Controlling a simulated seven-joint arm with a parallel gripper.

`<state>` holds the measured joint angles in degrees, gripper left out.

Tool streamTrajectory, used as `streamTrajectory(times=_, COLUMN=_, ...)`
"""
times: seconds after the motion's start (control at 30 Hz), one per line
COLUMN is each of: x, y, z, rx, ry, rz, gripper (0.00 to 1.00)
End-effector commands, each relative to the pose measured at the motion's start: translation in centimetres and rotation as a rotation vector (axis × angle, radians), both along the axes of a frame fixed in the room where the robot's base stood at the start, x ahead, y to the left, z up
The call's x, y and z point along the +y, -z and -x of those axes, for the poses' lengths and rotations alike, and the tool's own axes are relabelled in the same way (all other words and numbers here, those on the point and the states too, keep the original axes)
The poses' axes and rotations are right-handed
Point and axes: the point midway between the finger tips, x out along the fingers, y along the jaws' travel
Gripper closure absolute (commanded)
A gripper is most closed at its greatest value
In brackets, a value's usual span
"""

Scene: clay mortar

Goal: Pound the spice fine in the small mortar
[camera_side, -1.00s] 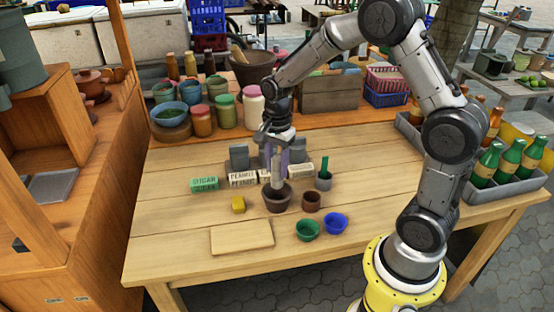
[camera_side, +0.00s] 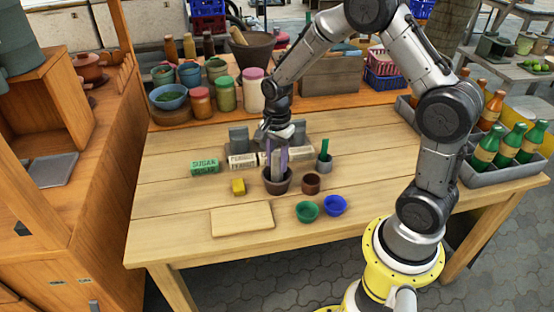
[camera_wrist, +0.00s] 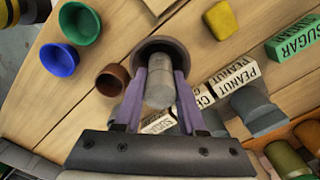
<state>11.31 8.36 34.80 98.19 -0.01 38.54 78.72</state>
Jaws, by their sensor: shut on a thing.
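The small dark mortar (camera_side: 277,187) stands on the wooden table; its rim also shows in the wrist view (camera_wrist: 143,50). My gripper (camera_side: 277,158) is over it, fingers pointing down close to the rim. In the wrist view, the purple fingers of my gripper (camera_wrist: 161,85) are shut on a grey cylindrical pestle (camera_wrist: 158,88). The pestle looks roughly upright and its lower end is inside the mortar. The mortar's floor and any spice in it are hidden by the pestle and rim.
Close by stand a brown cup (camera_side: 312,182), a grey cup (camera_side: 325,167) with a green stick, green (camera_side: 307,211) and blue (camera_side: 334,206) bowls, a yellow block (camera_side: 238,187) and labelled blocks (camera_side: 205,166). A flat board (camera_side: 242,219) lies in front. The table's left side is clear.

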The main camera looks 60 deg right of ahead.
Motion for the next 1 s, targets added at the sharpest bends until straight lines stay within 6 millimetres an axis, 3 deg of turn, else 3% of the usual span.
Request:
streamTrajectory(times=0.57, x=0.0, y=0.2, z=0.0, rx=-0.001, ry=0.000, rz=0.000, gripper=1.00)
streamTrajectory(times=1.0, x=0.0, y=1.8, z=0.0, rx=-0.001, ry=0.000, rz=0.000, gripper=1.00)
